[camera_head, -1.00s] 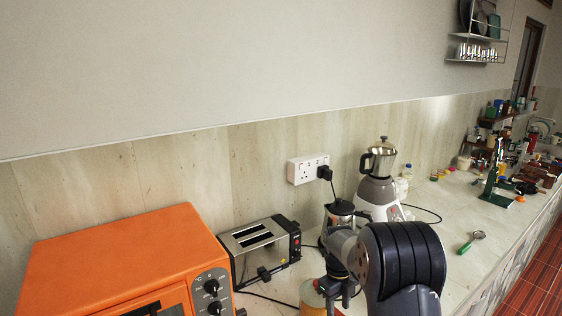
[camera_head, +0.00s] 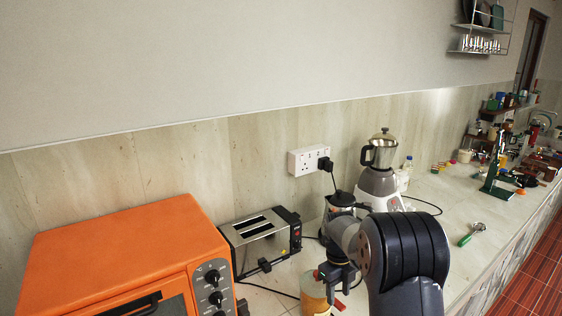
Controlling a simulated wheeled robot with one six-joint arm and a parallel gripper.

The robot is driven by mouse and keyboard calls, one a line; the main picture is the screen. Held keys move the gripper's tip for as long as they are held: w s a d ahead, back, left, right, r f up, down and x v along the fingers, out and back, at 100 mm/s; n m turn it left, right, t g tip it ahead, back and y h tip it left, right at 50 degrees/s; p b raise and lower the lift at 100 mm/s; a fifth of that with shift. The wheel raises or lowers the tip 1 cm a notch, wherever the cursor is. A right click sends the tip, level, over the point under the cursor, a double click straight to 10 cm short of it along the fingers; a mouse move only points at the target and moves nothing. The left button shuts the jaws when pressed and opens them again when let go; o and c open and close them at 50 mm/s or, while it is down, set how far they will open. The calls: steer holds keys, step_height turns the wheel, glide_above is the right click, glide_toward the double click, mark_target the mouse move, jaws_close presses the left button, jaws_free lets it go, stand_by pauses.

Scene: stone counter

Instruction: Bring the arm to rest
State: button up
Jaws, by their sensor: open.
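My arm reaches in from the bottom right, its thick dark links in front of the counter (camera_head: 480,208). My gripper (camera_head: 337,284) is at the end of the bent arm, pointing down over the counter, to the right of the toaster. Its jaws are small, dark and partly hidden by the arm, and they look open. A jar with an orange-yellow body (camera_head: 314,292) stands just below and beside the gripper. I cannot tell whether they touch.
An orange oven (camera_head: 125,250) and a steel toaster (camera_head: 262,240) stand to the left. A blender (camera_head: 380,180) stands behind the arm, near a wall socket (camera_head: 308,160). A green-handled tool (camera_head: 471,234) lies to the right, with open counter around it. Clutter fills the far end.

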mark_target(342, 307)
step_height(342, 307, up, 8)
steer(key=b, duration=0.2)
steer(key=f+p, duration=0.3)
steer(key=f, duration=0.7)
steer(key=shift+s, duration=0.2)
steer(key=shift+d+f, duration=0.1)
steer(key=shift+f, duration=0.25)
steer(key=shift+s+d+t+y, duration=0.1)
steer(key=shift+s+t+y, duration=0.1)
steer(key=shift+t+y, duration=0.35)
steer(key=shift+s+d+f+t+y, duration=0.15)
steer(key=shift+f+t+y, duration=0.3)
steer(key=shift+t, duration=0.6)
steer(key=shift+s+f+t+y, duration=0.1)
steer(key=shift+f+t+y, duration=0.45)
steer(key=shift+t+y, duration=0.4)
steer(key=shift+d+f+t+b, duration=0.1)
steer(key=shift+f+t+b, duration=0.05)
steer(key=shift+t+b, duration=0.35)
steer(key=shift+f+t+y+b, duration=0.2)
steer(key=shift+t+y+b, duration=0.15)
steer(key=shift+b, duration=0.05)
